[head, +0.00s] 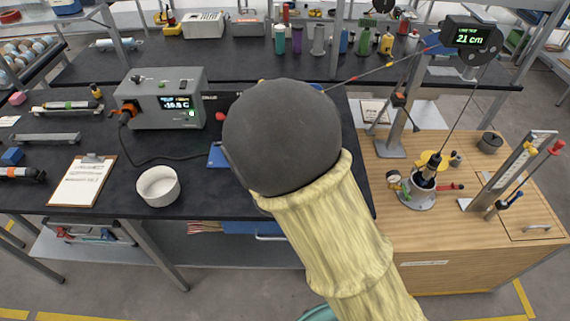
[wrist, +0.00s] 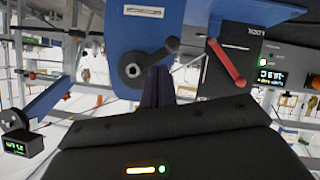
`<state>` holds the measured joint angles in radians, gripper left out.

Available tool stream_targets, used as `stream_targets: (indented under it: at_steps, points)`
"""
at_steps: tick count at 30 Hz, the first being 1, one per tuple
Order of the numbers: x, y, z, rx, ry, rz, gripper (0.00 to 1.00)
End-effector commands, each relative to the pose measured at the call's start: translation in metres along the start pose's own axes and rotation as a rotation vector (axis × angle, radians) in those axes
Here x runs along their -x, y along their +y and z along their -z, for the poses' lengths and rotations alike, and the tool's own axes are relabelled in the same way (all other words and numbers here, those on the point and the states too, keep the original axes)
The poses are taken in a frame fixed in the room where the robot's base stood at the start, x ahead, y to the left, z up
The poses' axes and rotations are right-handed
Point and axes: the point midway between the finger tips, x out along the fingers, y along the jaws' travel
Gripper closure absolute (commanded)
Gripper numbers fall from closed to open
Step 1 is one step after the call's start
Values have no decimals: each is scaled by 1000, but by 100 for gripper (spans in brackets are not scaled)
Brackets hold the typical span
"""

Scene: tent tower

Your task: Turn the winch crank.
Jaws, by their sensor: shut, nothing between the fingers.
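The winch crank (wrist: 150,59) is a dark arm on a round hub, seen in the wrist view against the blue winch body (wrist: 150,22). Its arm slants from the hub up to a dark knob at the right. My gripper (wrist: 157,84) is shut and empty, with its dark fingers just below the crank arm. I cannot tell whether the fingers touch it. In the head view my arm hides the crank and gripper. Only a blue edge of the winch (head: 217,156) shows beside my arm.
A red lever (wrist: 226,63) on a black panel stands close right of the crank in the wrist view. In the head view, a grey instrument box (head: 162,98) and white bowl (head: 158,186) sit left of my arm. A display (head: 472,36) reads 21 cm.

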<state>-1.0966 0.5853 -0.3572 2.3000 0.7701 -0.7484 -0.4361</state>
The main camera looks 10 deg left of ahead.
Motion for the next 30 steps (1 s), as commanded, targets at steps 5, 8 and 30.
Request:
stream_targets:
  at_steps: [5, 8, 30]
  points:
    - [0, 52, -25, -131, -187, 71, 100]
    - [9, 78, -39, -194, -282, 107, 100]
    - [157, 223, -149, -425, -851, 106, 100]
